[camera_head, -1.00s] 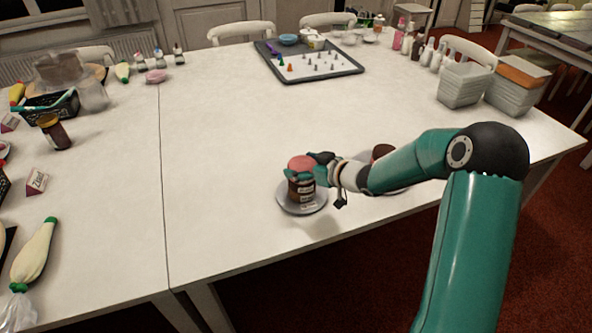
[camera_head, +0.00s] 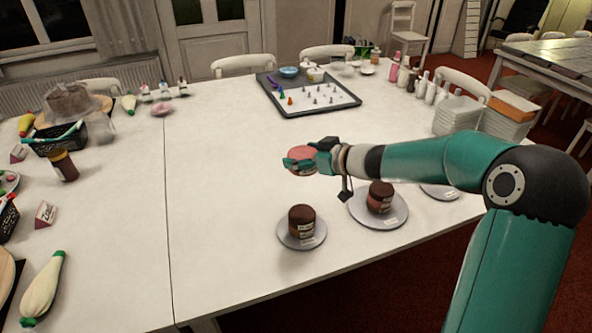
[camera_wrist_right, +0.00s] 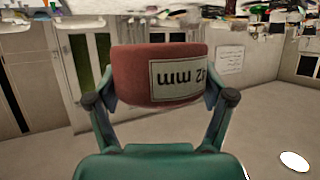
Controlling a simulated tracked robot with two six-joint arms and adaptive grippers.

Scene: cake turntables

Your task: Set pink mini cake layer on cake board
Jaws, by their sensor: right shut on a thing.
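The pink mini cake layer (camera_head: 302,153) is held in the air by my right gripper (camera_head: 303,164), above the table and beyond the round grey boards. In the right wrist view the pink layer (camera_wrist_right: 150,62) sits between the two fingers, with an upside-down label facing the camera. A brown cake (camera_head: 301,220) stands on the left grey board (camera_head: 290,240). Another brown cake (camera_head: 380,197) stands on the middle board (camera_head: 366,215). A third grey board (camera_head: 440,193) lies at the right, partly behind my right arm; its visible part is bare. My left gripper is out of view.
A grey tray (camera_head: 349,100) with small pieces stands at the back. Stacked containers (camera_head: 457,117) and bottles are at the back right. A basket (camera_head: 52,138), a jar (camera_head: 63,166) and other items line the left. The middle of the table is clear.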

